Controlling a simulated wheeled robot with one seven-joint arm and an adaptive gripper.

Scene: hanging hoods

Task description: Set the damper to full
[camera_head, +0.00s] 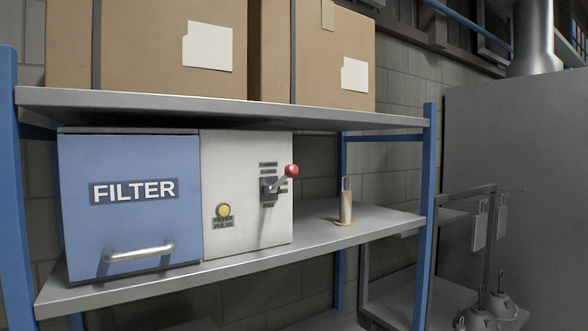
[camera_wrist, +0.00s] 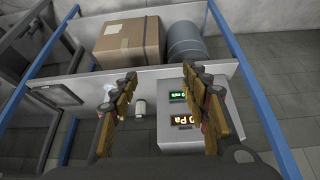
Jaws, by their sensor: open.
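In the head view, a lever with a red knob (camera_head: 291,171) sticks out of the right part of a white control panel (camera_head: 222,165). Its dark pivot block (camera_head: 268,189) has a column of small labels above and below it. The lowest label looks like "FULL", but the text is small. The lever tilts up and to the right, its knob near the upper labels. My gripper (camera_wrist: 159,75) shows only in the wrist view, open with nothing between its fingers. The lever is not visible in the wrist view, and no contact with it shows.
A blue FILTER drawer (camera_head: 130,235) and a yellow button (camera_head: 223,210) are left of the lever. A brass-coloured cylinder (camera_head: 346,207) stands right on the shelf. Cardboard boxes sit above. The wrist view shows a box (camera_wrist: 128,42), a grey drum (camera_wrist: 185,45) and a lit display (camera_wrist: 178,97).

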